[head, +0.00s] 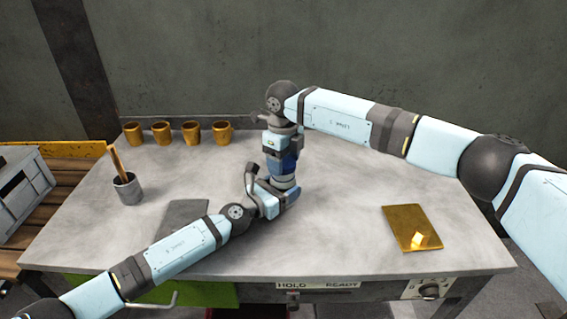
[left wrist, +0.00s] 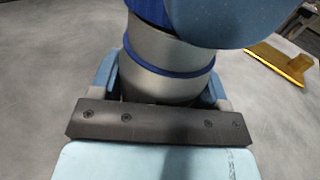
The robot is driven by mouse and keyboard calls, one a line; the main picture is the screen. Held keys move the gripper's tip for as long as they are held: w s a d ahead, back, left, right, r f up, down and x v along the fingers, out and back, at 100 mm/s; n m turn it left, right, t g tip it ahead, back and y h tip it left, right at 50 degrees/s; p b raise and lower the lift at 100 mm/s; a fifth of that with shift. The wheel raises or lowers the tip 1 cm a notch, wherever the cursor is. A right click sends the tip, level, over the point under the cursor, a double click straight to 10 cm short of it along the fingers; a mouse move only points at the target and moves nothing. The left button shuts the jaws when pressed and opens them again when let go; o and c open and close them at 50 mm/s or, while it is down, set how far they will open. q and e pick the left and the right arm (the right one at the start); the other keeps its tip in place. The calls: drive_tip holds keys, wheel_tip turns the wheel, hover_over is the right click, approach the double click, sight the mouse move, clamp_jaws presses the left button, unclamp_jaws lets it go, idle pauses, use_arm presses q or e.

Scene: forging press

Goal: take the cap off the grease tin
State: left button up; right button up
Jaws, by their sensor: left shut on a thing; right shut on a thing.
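The grease tin (head: 284,181) is a grey metal cylinder standing upright near the middle of the table. In the left wrist view the tin (left wrist: 165,68) shows a silver body with a blue band. My left gripper (head: 284,192) is shut around its lower body from the front left. My right gripper (head: 281,160) comes down from above and is shut at the tin's top. A dark blue part, seemingly the cap (left wrist: 148,10), shows beside the right gripper's lighter blue finger (left wrist: 225,20). The finger hides most of it, so I cannot tell whether cap and tin are apart.
Several ochre mugs (head: 161,133) line the back left. A grey cup (head: 128,189) with a brown handle stands at left. A dark grey plate (head: 184,216) lies behind my left arm. The right table is mostly clear.

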sight(284, 162)
drive_tip(key=shift+r, duration=0.35)
drive_tip(key=shift+r, duration=2)
use_arm(q)
drive_tip(key=o, duration=1.8)
